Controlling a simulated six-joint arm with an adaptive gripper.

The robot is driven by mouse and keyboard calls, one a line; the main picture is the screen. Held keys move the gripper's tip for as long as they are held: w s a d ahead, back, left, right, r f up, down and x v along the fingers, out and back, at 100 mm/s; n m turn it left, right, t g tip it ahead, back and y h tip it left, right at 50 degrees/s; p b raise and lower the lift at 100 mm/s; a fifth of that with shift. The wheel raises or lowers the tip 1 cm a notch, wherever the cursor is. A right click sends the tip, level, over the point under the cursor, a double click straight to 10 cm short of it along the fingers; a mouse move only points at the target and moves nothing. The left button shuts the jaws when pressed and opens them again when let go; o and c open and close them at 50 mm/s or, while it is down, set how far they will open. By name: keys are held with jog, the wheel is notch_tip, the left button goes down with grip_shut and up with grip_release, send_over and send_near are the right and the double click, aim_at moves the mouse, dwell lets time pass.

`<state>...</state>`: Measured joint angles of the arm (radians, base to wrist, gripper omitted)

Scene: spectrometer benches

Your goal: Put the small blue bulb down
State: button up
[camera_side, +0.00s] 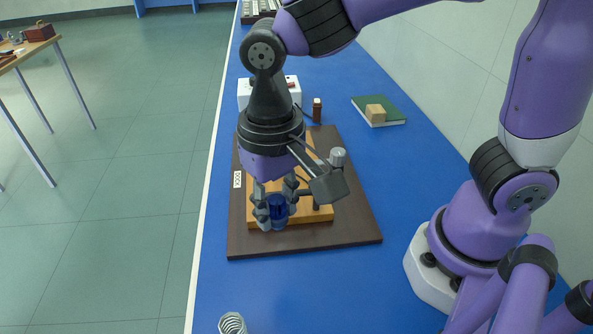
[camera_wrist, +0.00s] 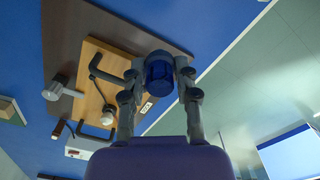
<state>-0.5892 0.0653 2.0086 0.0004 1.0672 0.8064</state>
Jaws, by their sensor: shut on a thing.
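The small blue bulb (camera_side: 278,212) is dark blue and glassy. My gripper (camera_side: 271,220) is shut on it, with a finger on either side, above the near left part of the wooden board (camera_side: 320,212). In the wrist view the bulb (camera_wrist: 158,72) sits between the two fingertips (camera_wrist: 157,84), with a dark cap at its top. The wooden board lies on a dark brown base (camera_side: 300,240). I cannot tell whether the bulb touches the board or hangs just above it.
A grey knob (camera_side: 337,157) on a post stands at the board's right. A metal spring (camera_side: 232,323) stands at the near edge. The blue bench right of the base is clear.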

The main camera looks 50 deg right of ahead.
jog(key=w+d+r+m, duration=0.1)
jog(key=w+d+m, duration=0.1)
jog(key=d+m, duration=1.75)
jog(key=s+d+f+n, duration=0.1)
jog(key=d+f, duration=0.1)
jog(key=d, duration=0.3)
jog(key=s+d+f+n, duration=0.1)
jog(key=d+f+n, duration=0.1)
jog(key=d, duration=0.4)
jog(key=s+d+f+n, duration=0.2)
jog(key=d, duration=0.4)
jog(key=shift+d+f, duration=0.15)
jog(key=shift+f, duration=0.2)
jog(key=shift+d+f, duration=0.1)
jog(key=shift+f, duration=1.95)
jog(key=shift+f, duration=0.1)
jog(key=o, duration=0.9)
